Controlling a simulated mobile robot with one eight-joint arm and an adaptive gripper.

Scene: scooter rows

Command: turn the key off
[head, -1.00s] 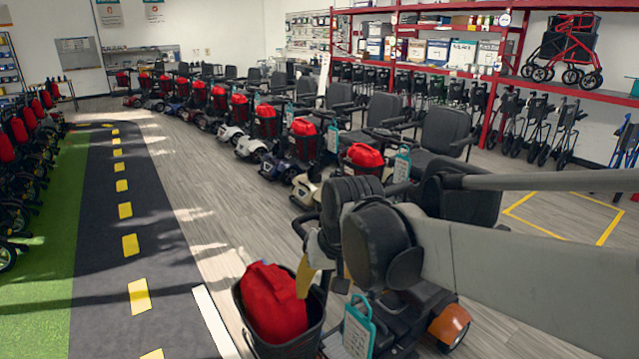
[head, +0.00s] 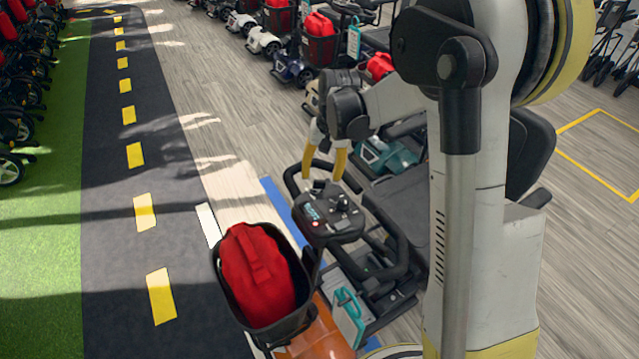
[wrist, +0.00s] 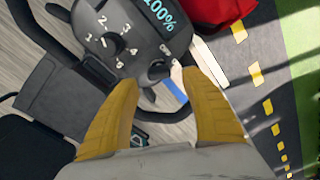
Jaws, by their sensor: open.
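The scooter's control panel (head: 328,216) is dark, with a lit display, and sits on the tiller in front of my arm. In the wrist view, the panel (wrist: 125,38) shows a lit "100%" and a numbered speed dial (wrist: 104,45). A dark round part (wrist: 158,69) at the panel's edge, between my fingers in the picture, may be the key switch; I cannot make out the key clearly. My gripper (head: 324,178) has yellow fingers spread apart, above the panel's far edge. In the wrist view, my gripper (wrist: 168,85) is open and empty.
A basket (head: 290,330) holding a red bag (head: 257,275) is on the scooter's front. A teal tag (head: 347,315) hangs beside it. The black handlebar (head: 385,235) loops around the panel. More scooters stand behind; the dark lane (head: 110,240) at left is clear.

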